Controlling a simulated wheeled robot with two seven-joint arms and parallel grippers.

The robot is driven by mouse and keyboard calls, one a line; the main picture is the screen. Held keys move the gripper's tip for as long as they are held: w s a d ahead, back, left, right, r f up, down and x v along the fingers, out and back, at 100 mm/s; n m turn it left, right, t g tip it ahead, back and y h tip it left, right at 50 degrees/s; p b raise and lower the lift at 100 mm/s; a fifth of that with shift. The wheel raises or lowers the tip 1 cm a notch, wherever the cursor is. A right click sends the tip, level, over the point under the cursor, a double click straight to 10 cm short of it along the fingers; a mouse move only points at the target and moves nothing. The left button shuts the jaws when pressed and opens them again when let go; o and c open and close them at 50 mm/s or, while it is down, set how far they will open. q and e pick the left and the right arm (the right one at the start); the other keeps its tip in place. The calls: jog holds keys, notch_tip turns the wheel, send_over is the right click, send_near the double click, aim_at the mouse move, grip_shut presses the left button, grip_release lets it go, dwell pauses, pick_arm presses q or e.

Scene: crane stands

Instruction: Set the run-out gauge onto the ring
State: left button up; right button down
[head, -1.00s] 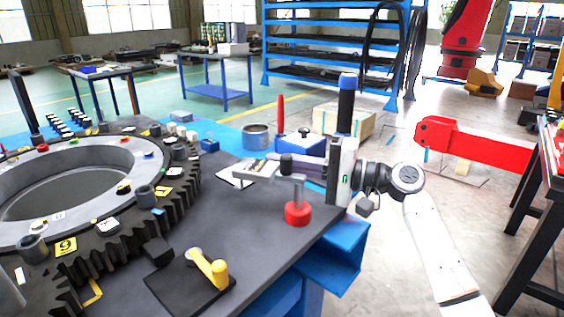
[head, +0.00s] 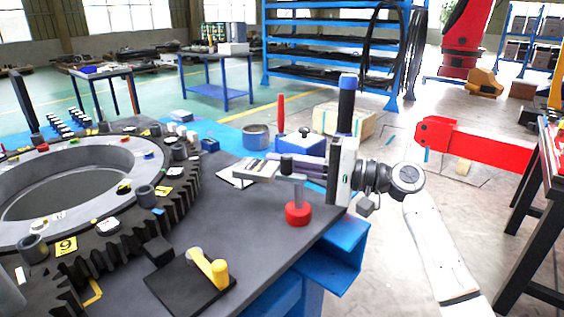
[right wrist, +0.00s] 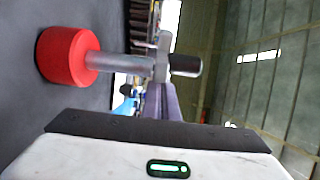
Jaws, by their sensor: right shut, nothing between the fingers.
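The run-out gauge (head: 297,213) stands upright on the dark table near its right edge. It has a round red base, a grey post and a black knob at the top. In the right wrist view the gauge (right wrist: 68,57) lies sideways at upper left. My right gripper (head: 256,170) is shut and empty, its purple fingers pointing left at the height of the gauge's top. The gauge's top overlaps the fingers in the head view; I cannot tell if they touch. The grey ring (head: 110,153) lies on the left, inside a dark toothed gear. My left gripper is not in view.
Small blocks and sleeves sit on the ring and gear. A black plate with a yellow handle (head: 207,268) lies at the table's front. Bare table lies between gear and gauge.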

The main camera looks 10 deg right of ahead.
jog(key=w+d, duration=0.1)
jog(key=w+d+b, duration=0.1)
jog(key=w+d, duration=0.1)
jog(key=shift+w+d+f, duration=0.1)
jog(key=shift+w+d, duration=0.05)
jog(key=shift+w, duration=0.1)
jog(key=w+d+v, duration=0.1)
jog(key=v, duration=0.7)
jog(key=shift+w+d+b, duration=0.15)
jog(key=shift+d+b, duration=0.05)
jog(key=shift+b, duration=0.15)
